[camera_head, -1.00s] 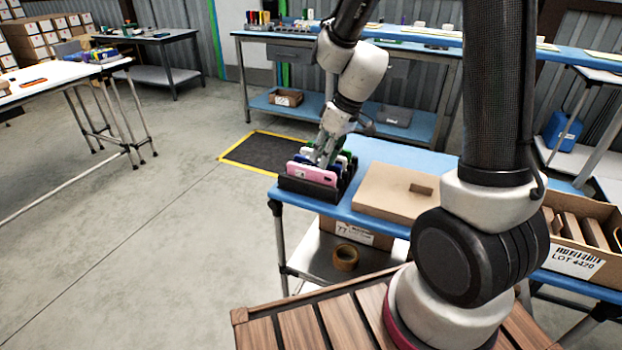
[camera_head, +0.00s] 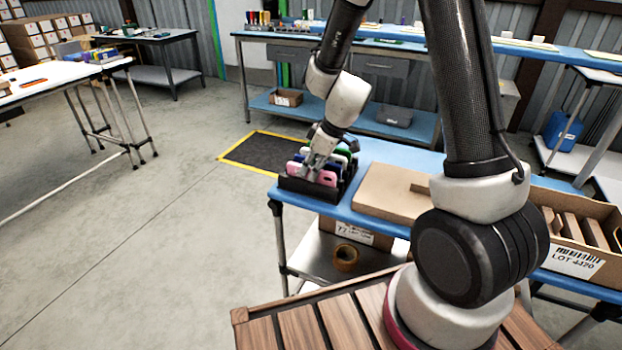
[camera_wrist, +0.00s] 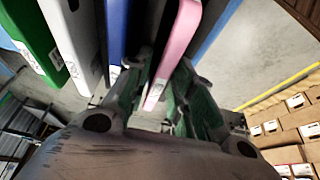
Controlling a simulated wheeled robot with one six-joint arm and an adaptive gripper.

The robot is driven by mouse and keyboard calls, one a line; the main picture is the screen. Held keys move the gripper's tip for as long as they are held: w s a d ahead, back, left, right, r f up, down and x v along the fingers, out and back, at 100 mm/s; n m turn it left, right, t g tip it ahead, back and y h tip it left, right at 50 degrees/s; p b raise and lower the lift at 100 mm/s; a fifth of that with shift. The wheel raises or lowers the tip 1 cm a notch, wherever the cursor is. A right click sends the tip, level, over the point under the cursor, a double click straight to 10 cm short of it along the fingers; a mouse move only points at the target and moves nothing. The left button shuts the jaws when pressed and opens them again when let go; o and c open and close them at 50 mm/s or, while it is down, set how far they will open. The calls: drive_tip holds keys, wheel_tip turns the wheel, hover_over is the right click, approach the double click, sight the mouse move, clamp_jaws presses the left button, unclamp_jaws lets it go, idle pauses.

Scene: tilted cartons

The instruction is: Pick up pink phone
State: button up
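The pink phone (camera_head: 327,178) stands on edge in the front slot of a black rack (camera_head: 311,190) on the blue table. My gripper (camera_head: 315,166) is down at the rack, over the phone's upper edge and covering its middle. In the wrist view the pink phone (camera_wrist: 181,38) runs between the two fingers of my gripper (camera_wrist: 163,88). The fingers are apart, one on each side of it. Whether either finger touches it is hard to tell. Other phones stand behind it in the rack: blue (camera_wrist: 117,35), white (camera_wrist: 72,35) and green (camera_wrist: 35,40).
A flat cardboard box (camera_head: 385,195) lies on the table right of the rack. An open carton (camera_head: 572,240) marked LOT 4420 stands further right. A tape roll (camera_head: 346,257) sits on the shelf below. The floor to the left is clear.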

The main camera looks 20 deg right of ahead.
clamp_jaws()
drive_tip(key=shift+r, duration=0.1)
